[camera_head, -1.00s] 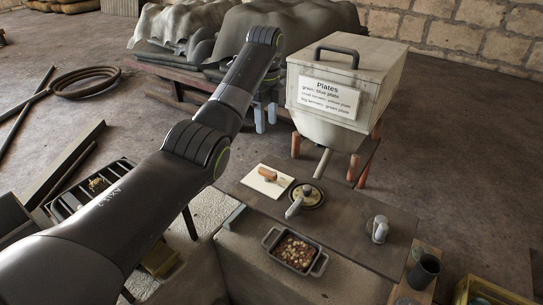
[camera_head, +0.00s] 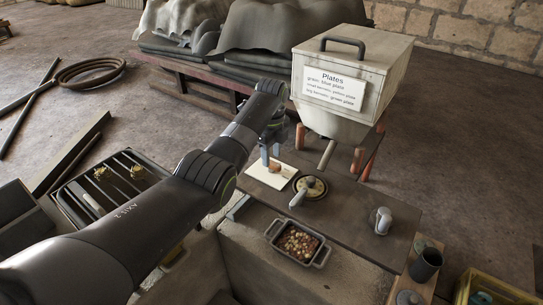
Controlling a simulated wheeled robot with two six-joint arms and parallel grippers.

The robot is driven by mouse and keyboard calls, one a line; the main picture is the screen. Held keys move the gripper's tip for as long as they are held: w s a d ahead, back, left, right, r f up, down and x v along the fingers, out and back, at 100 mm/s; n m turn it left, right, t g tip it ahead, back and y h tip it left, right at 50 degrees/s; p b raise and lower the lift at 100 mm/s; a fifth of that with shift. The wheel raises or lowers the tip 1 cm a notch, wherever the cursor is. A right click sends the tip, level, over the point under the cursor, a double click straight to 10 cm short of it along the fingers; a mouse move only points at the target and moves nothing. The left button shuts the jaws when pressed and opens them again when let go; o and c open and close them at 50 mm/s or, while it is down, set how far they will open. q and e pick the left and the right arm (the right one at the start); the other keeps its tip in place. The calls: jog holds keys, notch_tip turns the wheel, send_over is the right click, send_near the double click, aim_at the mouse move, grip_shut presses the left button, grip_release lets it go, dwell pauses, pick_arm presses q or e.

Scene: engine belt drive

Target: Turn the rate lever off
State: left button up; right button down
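A wooden board (camera_head: 345,222) in front of the hopper carries several fittings. A white card (camera_head: 258,175) at its left end bears a small orange-brown handle (camera_head: 275,167). Next to it is a round brass-coloured dial (camera_head: 313,188) with a pale lever (camera_head: 297,199) pointing toward the lower left. A grey metal knob (camera_head: 380,221) stands farther right. No readable label shows which of these is the rate lever. My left gripper (camera_head: 270,156) points down over the card, its blue-grey fingers apart beside the orange-brown handle. Contact cannot be told. My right gripper is out of view.
A hopper labelled "Plates" (camera_head: 306,55) stands behind the board. A pan of mixed bits (camera_head: 323,256) sits in front. A dark cup (camera_head: 425,267) and a yellow crate (camera_head: 465,285) are at lower right. A slotted tray (camera_head: 68,210) lies left.

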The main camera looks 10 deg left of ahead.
aim_at(272, 167)
pick_arm(q)
jog(key=shift+w+f, duration=0.1)
jog(key=shift+f, duration=1.05)
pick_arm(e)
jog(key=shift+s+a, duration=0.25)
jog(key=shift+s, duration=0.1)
pick_arm(q)
grip_shut()
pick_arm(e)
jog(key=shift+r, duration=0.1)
